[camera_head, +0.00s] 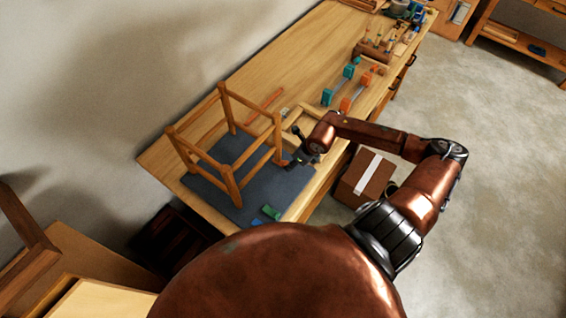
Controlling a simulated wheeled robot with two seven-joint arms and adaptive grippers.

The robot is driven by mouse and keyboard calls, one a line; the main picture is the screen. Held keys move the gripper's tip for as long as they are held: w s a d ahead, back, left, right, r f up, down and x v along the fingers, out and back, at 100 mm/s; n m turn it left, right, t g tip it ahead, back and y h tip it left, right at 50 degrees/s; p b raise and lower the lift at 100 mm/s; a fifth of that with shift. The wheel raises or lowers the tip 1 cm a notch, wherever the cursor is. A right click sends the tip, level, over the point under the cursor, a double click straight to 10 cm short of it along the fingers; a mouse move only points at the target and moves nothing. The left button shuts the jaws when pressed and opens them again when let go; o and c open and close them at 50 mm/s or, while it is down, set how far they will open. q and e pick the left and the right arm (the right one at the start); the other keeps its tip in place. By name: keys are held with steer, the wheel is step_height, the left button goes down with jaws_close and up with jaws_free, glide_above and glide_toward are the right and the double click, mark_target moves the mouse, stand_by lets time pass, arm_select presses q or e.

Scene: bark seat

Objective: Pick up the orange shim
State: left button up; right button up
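A small orange-red piece (283,163), possibly the orange shim, shows at the right side of the stool frame, right by my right gripper (292,163). The gripper is dark and small here, low over the right edge of the grey mat (225,203). I cannot tell whether its fingers are open or shut, or whether they touch the piece. A green shim (271,212) and a blue piece (256,222) lie on the mat's near right part. The wooden stool frame (229,182) stands on the mat. My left gripper is not in view.
The wooden bench (300,52) runs to the back right. A loose orange-brown rod (264,106) lies behind the stool. A teal clamp (327,97), an orange clamp (346,104) and a tool rack (374,48) are farther back. A cardboard box (364,187) sits on the floor.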

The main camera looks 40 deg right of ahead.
steer(key=x, duration=0.3)
steer(key=shift+w+a+f+p, duration=0.1)
steer(key=shift+w+a+p, duration=0.1)
steer(key=shift+w+p, duration=0.1)
steer(key=shift+f, duration=0.2)
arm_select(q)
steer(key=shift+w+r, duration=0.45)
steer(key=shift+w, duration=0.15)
arm_select(e)
steer(key=c, duration=0.8)
